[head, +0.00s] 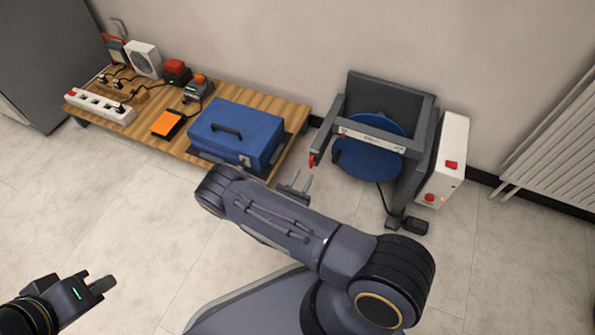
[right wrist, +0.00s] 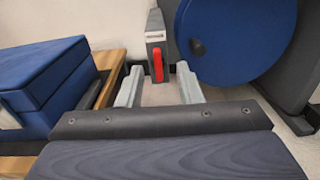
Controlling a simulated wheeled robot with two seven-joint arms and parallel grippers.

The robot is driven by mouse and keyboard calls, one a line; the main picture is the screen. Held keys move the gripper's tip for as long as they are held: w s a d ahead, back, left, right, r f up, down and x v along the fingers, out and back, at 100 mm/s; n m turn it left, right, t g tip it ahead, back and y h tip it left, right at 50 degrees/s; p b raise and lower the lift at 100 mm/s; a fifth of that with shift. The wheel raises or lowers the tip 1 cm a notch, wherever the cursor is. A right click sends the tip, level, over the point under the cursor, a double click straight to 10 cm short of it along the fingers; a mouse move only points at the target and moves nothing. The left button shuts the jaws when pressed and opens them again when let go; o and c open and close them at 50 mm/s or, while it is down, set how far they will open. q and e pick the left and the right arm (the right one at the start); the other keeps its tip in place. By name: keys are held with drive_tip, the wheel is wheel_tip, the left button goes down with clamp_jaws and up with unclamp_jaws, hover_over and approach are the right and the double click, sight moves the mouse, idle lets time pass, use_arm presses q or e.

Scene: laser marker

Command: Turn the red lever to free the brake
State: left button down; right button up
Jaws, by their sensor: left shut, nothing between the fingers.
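The red lever (head: 312,160) hangs at the front end of the grey left arm of the laser marker (head: 390,95). In the right wrist view the red lever (right wrist: 157,65) points down on a grey block with a small white label. My right gripper (head: 301,181) is open and just in front of and below the lever in the head view. In the right wrist view its two fingers (right wrist: 160,80) stand apart, with the lever between them in the picture; no contact shows. My left gripper (head: 101,285) is shut and empty above the floor at lower left.
A blue disc (head: 354,158) sits inside the grey frame. A white box (head: 444,160) with red buttons stands right of it. A blue case (head: 236,132) lies on a low wooden platform (head: 285,106) with a power strip (head: 100,106). A black pedal (head: 414,226) lies on the floor.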

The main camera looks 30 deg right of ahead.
sight(311, 161)
drive_tip(key=x, duration=0.2)
drive_tip(key=b+x, duration=0.1)
drive_tip(key=x, duration=0.1)
drive_tip(key=f+b+x, duration=0.1)
drive_tip(key=x, duration=0.1)
drive_tip(key=shift+w+d, duration=0.15)
drive_tip(key=shift+w, duration=0.3)
drive_tip(key=shift+w+d+r+n+b, duration=0.15)
drive_tip(key=shift+w+d+n+b, duration=0.1)
drive_tip(key=shift+n+b, duration=0.05)
clamp_jaws()
